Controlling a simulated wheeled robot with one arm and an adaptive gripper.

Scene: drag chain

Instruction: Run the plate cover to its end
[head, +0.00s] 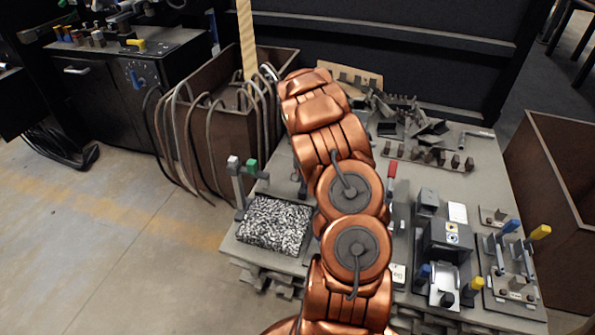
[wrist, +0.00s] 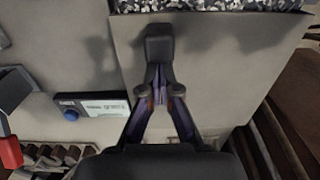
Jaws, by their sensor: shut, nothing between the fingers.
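In the wrist view a pale flat plate (wrist: 225,75) lies below the tray of speckled chips (wrist: 210,5). It may be the plate cover, but I cannot tell for sure. A dark upright block (wrist: 158,42) stands over its left part. My gripper (wrist: 160,82) is shut and empty, its fingertips right at the near side of this block. I cannot tell whether they touch. In the head view the speckled tray (head: 274,224) sits at the table's front left. My copper arm hides my gripper and the plate there.
A red handle (head: 391,175) stands right of my arm; it also shows in the wrist view (wrist: 10,152). A small panel with a blue knob (wrist: 90,106) is left of my fingers. Fixtures with blue and yellow handles (head: 510,265) fill the table's right. A brown crate (head: 225,135) stands behind left.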

